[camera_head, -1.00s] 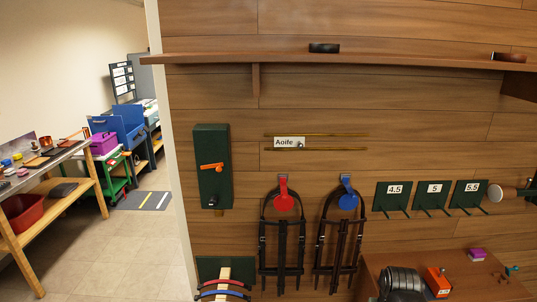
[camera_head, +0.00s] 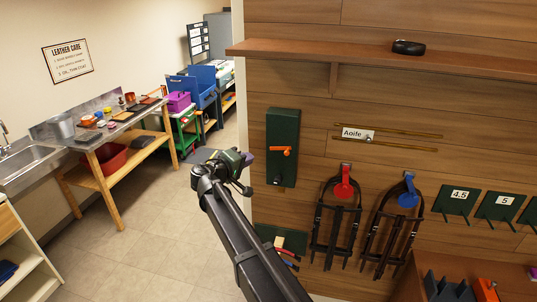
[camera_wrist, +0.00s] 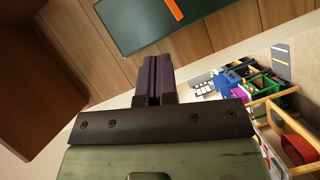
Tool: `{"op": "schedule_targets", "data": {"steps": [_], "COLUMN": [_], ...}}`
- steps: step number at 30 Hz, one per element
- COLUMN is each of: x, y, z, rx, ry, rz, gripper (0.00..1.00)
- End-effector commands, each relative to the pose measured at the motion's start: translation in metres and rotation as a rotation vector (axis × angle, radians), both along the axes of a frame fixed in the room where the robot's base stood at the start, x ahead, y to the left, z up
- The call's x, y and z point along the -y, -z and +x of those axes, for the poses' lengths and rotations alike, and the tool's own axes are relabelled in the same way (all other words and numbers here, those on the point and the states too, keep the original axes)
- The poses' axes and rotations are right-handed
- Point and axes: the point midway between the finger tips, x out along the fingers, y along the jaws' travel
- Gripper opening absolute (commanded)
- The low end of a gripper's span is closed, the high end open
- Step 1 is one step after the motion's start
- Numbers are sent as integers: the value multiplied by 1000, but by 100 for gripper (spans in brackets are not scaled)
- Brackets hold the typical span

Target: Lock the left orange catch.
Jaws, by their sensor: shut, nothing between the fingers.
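A dark green panel (camera_head: 283,170) hangs upright on the plank wall. An orange catch (camera_head: 281,150) lies roughly level across its upper half. My gripper (camera_head: 246,159) is just left of the panel in the head view, apart from the catch in the picture; its depth from the wall is hard to judge. In the wrist view, the fingers of my gripper (camera_wrist: 153,70) are together and empty, pointing toward the panel (camera_wrist: 120,28). An orange strip (camera_wrist: 176,9), apparently the catch, shows at the top edge, partly cut off. No second orange catch is visible.
A wooden shelf (camera_head: 470,67) juts out above the panel. Below is a rack with coloured straps (camera_head: 290,254). The floor (camera_head: 140,240) left of my arm is clear.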

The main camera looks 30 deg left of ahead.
Motion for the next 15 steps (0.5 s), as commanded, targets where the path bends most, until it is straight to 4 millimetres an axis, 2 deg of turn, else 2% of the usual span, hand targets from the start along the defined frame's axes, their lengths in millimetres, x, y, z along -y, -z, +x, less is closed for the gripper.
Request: {"op": "schedule_targets", "data": {"steps": [5,15], "x": [6,23], "y": [5,16], "z": [27,99], "rx": [-1,-2], "ry": [4,6], "rz": [0,-1], "gripper": [0,0]}}
